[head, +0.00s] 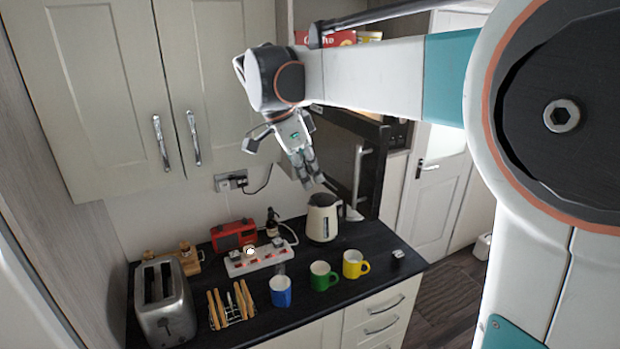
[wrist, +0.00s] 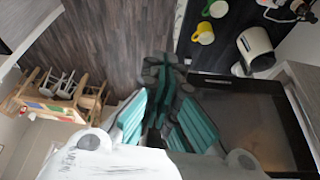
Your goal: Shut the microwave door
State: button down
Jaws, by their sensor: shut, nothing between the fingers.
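The microwave door (head: 338,150) is a dark panel with a pale vertical handle (head: 358,175), behind and to the right of my gripper in the head view. It appears to stand open, out from the microwave's control panel (head: 398,135); my arm hides its upper part, and I cannot tell the angle. The door's dark glass (wrist: 245,118) fills the right of the wrist view. My gripper (head: 309,182) points down above the kettle, shut and empty. In the wrist view its fingers (wrist: 163,68) are together beside the door glass; I see no clear contact.
The kettle (head: 323,218) stands on the counter below my gripper. Blue (head: 281,291), green (head: 322,276) and yellow (head: 354,264) mugs stand near the counter's front. Wall cupboards (head: 95,85) are on the left. Open floor (wrist: 100,45) shows in the wrist view.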

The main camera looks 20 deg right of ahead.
jog(key=d+f+p, duration=0.2)
jog(key=d+f, duration=0.5)
jog(key=f, duration=0.1)
jog(key=shift+s+f, duration=0.2)
jog(key=shift+d, duration=0.25)
